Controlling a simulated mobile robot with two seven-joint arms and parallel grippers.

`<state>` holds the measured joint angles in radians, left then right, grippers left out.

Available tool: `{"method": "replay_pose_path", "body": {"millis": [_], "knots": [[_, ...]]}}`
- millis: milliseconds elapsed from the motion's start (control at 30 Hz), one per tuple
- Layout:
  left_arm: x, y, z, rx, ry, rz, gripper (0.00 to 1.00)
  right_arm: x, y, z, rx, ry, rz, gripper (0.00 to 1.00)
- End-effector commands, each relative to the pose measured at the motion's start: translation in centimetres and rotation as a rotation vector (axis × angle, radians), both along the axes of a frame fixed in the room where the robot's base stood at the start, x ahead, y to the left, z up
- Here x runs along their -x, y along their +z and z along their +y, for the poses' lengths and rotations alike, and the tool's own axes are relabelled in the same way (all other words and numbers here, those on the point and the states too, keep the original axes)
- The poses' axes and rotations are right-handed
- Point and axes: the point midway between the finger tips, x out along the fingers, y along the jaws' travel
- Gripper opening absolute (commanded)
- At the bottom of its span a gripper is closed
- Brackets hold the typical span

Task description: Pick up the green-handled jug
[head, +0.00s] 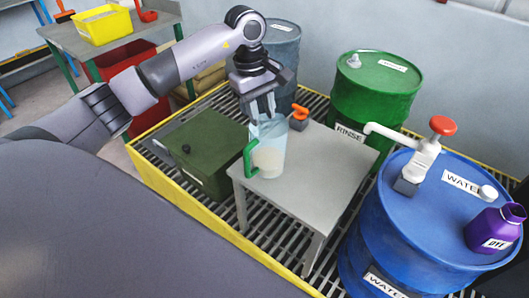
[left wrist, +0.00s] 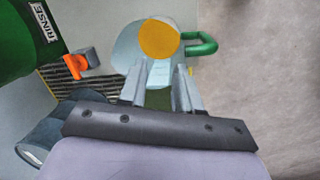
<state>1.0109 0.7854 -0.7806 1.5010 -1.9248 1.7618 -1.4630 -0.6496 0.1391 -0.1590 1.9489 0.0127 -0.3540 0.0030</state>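The clear jug (head: 270,160) with a green handle (head: 249,158) stands upright on a small grey table, its handle toward the left front. Something pale fills its lower part. In the left wrist view the jug (left wrist: 128,62) is seen from above, with a yellow disc inside and its green handle (left wrist: 205,44) to the right. My left gripper (head: 263,112) points down at the jug's rim. In the left wrist view its fingers (left wrist: 158,82) are apart at the jug's near edge; I cannot tell whether they touch it. My right gripper is not in view.
A green box (head: 205,145) sits left of the grey table (head: 325,170). An orange-topped item (head: 299,117) stands behind the jug. A green RINSE drum (head: 372,95) and a blue WATER drum (head: 400,235) with a pump and purple bottle (head: 494,228) stand right.

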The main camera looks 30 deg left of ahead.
Motion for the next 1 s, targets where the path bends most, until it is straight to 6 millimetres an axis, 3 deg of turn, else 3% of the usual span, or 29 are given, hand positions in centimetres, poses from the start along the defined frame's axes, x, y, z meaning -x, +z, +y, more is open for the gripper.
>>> {"method": "replay_pose_path", "body": {"millis": [200,700,1000], "knots": [[1.7,-2.3,1.5,-0.127,-0.070,0.060,0.33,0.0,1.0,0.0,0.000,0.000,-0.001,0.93],[1.6,-8.6,1.1,-0.123,-0.070,0.059,0.33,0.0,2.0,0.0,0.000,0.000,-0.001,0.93],[1.5,-9.1,1.2,-0.124,-0.069,0.057,0.33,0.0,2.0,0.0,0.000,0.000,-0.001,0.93]]}}
